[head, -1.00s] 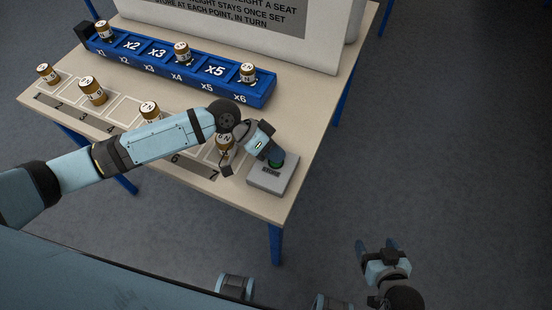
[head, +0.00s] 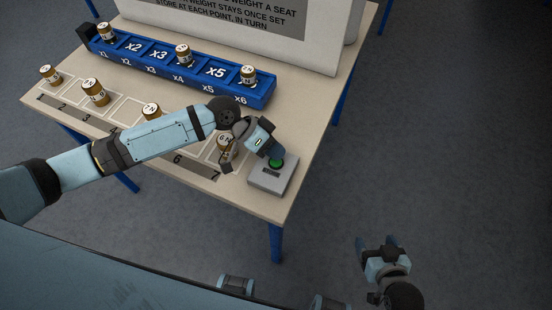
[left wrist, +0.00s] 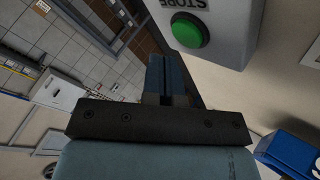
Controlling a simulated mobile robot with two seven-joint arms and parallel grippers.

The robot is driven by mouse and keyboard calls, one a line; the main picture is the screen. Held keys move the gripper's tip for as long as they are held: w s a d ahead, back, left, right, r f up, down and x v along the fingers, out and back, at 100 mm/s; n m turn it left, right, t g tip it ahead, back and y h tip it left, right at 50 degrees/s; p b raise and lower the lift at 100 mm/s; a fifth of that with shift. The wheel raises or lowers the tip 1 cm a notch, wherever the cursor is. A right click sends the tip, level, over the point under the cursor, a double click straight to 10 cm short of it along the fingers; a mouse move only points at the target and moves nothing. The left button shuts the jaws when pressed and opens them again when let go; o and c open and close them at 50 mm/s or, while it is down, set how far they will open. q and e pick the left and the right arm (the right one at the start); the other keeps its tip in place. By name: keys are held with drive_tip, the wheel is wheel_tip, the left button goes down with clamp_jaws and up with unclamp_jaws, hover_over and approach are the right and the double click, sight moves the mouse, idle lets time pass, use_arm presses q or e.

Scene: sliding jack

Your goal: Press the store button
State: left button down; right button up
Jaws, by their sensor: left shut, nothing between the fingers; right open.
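The store button is a green round button (head: 276,162) on a grey box (head: 270,178) at the near right corner of the table. It also shows in the left wrist view as a green button (left wrist: 188,31) on a pale box labelled STORE (left wrist: 235,25). My left gripper (head: 276,150) is shut and empty, its fingertips just above and beside the button in the head view. In the left wrist view a gap shows between the fingers and the button. My right gripper (head: 377,241) is open and empty, over the floor at lower right.
A blue rack (head: 185,72) with labelled seats holds several brass weights. More weights, such as one (head: 95,92) at the left, stand on numbered squares along the table (head: 320,105). A white sign board (head: 240,30) stands behind. My left arm hides part of the squares.

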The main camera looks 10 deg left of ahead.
use_arm(q)
drive_tip(key=shift+r+p, duration=1.85)
drive_tip(key=shift+r, duration=0.55)
drive_tip(key=shift+f, duration=0.1)
